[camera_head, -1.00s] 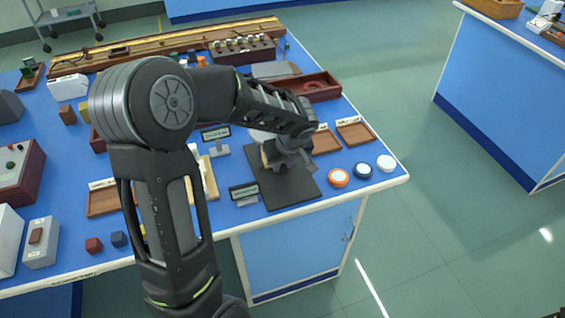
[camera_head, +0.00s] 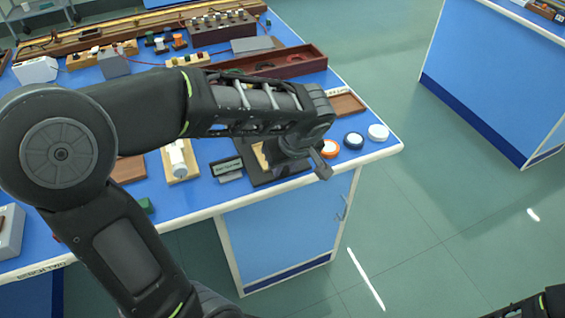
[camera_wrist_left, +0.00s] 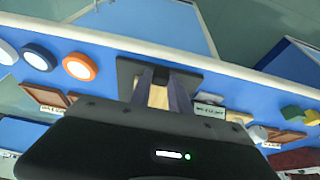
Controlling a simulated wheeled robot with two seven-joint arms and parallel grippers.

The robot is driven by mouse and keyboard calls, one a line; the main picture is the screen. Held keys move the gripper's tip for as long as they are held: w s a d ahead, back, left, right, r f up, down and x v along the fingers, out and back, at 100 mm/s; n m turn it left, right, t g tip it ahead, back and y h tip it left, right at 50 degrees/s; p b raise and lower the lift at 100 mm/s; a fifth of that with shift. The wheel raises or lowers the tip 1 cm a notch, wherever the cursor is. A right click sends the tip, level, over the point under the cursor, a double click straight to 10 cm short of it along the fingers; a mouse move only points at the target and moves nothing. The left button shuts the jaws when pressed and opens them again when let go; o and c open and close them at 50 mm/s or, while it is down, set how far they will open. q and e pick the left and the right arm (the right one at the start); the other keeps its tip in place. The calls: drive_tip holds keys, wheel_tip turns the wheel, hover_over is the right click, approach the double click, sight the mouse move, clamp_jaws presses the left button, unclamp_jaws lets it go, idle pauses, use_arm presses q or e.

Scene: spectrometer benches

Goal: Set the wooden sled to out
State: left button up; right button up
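A piece of light wood (camera_head: 261,156) lies on a dark plate (camera_head: 290,177) at the bench's front edge, mostly hidden behind my left gripper (camera_head: 322,166). I take it for the sled, but its full shape does not show. In the left wrist view, the wood (camera_wrist_left: 158,97) shows between the two fingers of my left gripper (camera_wrist_left: 161,78), over the dark plate (camera_wrist_left: 127,72). A small black block sits between the fingertips; the fingers are apart, and whether they press on it is unclear. My right gripper is out of view.
A small dark sign (camera_head: 227,167) stands just left of the plate. A light board with a white cylinder (camera_head: 177,155) is farther left. Orange-rimmed (camera_head: 330,149), dark-rimmed (camera_head: 354,141) and white (camera_head: 378,132) discs lie to the right. Open floor lies beyond the bench edge.

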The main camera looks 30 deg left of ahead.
use_arm(q)
drive_tip(key=o, duration=0.3)
drive_tip(key=shift+s+d, duration=0.1)
drive_tip(key=shift+d, duration=0.1)
drive_tip(key=shift+o, duration=0.7)
drive_tip(key=shift+a, duration=0.1)
drive_tip(key=v, duration=0.8)
drive_tip(key=shift+f, duration=0.1)
